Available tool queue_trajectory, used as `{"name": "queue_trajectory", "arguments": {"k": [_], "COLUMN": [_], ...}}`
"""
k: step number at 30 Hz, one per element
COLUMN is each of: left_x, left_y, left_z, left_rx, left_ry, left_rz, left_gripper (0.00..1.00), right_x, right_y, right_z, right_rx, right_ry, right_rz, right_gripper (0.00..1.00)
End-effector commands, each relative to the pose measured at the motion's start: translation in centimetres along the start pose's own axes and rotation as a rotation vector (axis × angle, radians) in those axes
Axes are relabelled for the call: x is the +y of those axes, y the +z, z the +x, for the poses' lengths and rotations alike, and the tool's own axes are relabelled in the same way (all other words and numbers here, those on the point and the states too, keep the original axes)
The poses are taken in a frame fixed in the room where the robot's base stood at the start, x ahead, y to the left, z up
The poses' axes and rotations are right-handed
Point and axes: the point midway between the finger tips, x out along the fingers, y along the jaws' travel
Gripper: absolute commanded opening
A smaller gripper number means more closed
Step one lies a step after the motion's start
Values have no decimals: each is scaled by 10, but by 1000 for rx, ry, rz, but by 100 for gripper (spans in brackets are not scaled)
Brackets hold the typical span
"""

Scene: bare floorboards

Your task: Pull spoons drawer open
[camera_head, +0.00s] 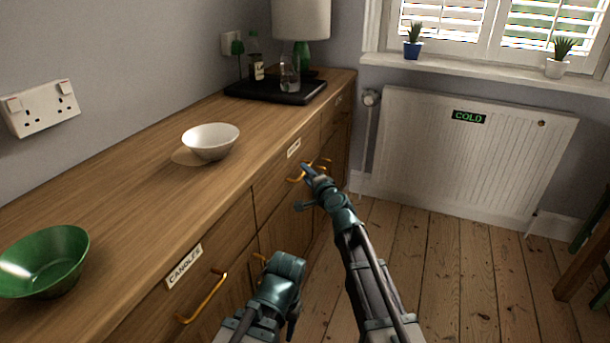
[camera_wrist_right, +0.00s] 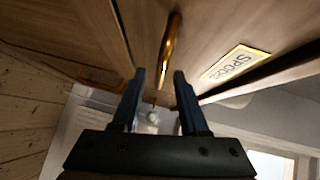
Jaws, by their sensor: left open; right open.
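The spoons drawer is in the wooden sideboard. In the right wrist view its label (camera_wrist_right: 235,62) reads "SPOO…" and its brass handle (camera_wrist_right: 170,48) runs down toward the space between my fingers. In the head view I take it to be the middle drawer, whose small label (camera_head: 294,147) is hard to read; its front looks flush. My right gripper (camera_head: 304,187) is open at that drawer's handle (camera_head: 295,179), and also shows in the right wrist view (camera_wrist_right: 159,76). I cannot tell whether it touches the handle. My left gripper (camera_head: 279,285) is open beside the candles drawer, apart from its handle.
The candles label (camera_head: 184,267) and brass handle (camera_head: 203,299) are at the near left. A green bowl (camera_head: 45,262), a white bowl (camera_head: 211,141) and a black tray (camera_head: 262,93) stand on the sideboard top. A white radiator (camera_head: 465,155) is beyond. Floorboards (camera_head: 455,270) at right are clear.

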Motion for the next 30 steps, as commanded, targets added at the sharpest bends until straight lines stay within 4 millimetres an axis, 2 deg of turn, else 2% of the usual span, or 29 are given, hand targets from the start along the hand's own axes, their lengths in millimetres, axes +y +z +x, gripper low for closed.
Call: {"name": "queue_trajectory", "arguments": {"k": [1, 6, 16, 23, 30], "left_x": [0, 0, 0, 0, 0], "left_y": [0, 0, 0, 0, 0], "left_z": [1, 2, 2, 2, 2], "left_rx": [0, 0, 0, 0, 0], "left_ry": [0, 0, 0, 0, 0], "left_rz": [0, -1, -1, -1, -1], "left_gripper": [49, 49, 49, 49, 49], "right_x": [0, 0, 0, 0, 0], "right_y": [0, 0, 0, 0, 0], "right_z": [8, 17, 18, 18, 18], "right_rx": [0, 0, 0, 0, 0], "right_ry": [0, 0, 0, 0, 0], "right_rz": [0, 0, 0, 0, 0], "right_gripper": [44, 44, 44, 2, 0]}}
